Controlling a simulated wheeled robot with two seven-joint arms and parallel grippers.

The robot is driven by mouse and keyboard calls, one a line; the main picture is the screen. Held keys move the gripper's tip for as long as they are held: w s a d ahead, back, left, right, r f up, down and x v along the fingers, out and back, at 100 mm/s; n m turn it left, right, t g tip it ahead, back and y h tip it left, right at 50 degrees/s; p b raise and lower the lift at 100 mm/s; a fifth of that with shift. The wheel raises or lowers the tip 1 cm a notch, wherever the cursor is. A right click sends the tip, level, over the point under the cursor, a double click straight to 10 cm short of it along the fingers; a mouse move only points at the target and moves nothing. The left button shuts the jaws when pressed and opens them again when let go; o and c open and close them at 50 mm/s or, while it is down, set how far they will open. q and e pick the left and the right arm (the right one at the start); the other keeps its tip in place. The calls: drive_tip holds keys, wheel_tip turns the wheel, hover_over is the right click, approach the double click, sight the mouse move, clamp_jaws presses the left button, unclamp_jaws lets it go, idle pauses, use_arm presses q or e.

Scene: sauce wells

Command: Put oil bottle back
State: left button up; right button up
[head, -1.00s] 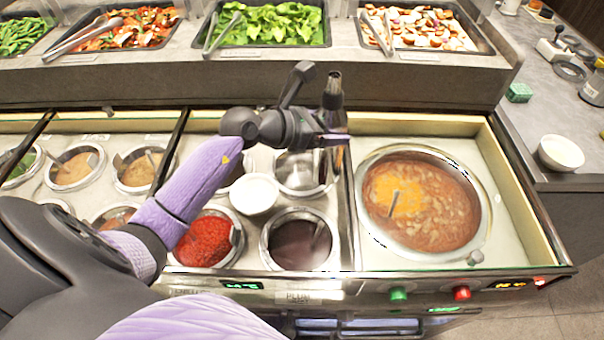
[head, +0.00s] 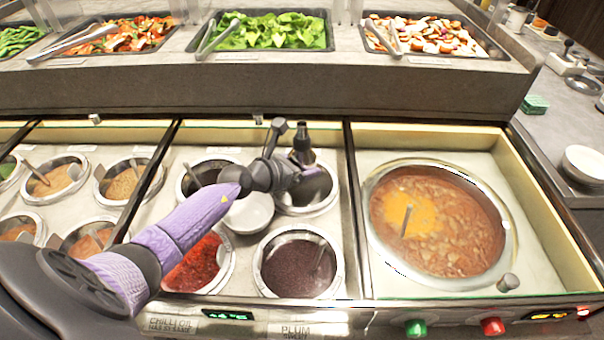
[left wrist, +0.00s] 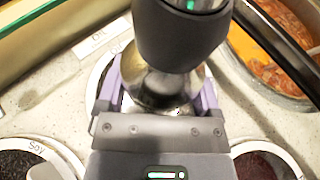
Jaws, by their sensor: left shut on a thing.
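My left gripper (head: 300,172) is shut on the oil bottle (head: 303,143), which has a dark cap and a shiny metallic body. The bottle is roughly upright at the back right well (head: 318,202) of the sauce section. In the left wrist view, the fingers (left wrist: 160,92) clasp the shiny body (left wrist: 160,88) below the dark cap (left wrist: 180,35). A well rim shows behind it, near an "OIL" label (left wrist: 92,42). The bottle's bottom is hidden, so I cannot tell whether it rests in the well. My right gripper is not in view.
A white bowl (head: 249,213) sits under my left wrist. Wells of red chilli (head: 195,268) and dark plum sauce (head: 298,268) are in front. A large soup pot (head: 436,220) is to the right. A raised counter (head: 290,85) with food trays stands behind.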

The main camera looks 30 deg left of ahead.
use_arm(q)
drive_tip(key=shift+r, duration=0.1)
drive_tip(key=shift+f, duration=0.25)
drive_tip(key=o, duration=1.3)
drive_tip(key=shift+c, duration=0.2)
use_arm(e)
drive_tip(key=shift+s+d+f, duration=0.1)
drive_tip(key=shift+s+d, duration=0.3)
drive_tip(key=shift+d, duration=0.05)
use_arm(q)
drive_tip(key=shift+r, duration=0.2)
drive_tip(key=p+v, duration=0.4)
drive_tip(key=v, duration=0.7)
drive_tip(key=shift+s+a+r, duration=0.1)
drive_tip(key=shift+s+r, duration=0.1)
drive_tip(key=shift+s, duration=0.3)
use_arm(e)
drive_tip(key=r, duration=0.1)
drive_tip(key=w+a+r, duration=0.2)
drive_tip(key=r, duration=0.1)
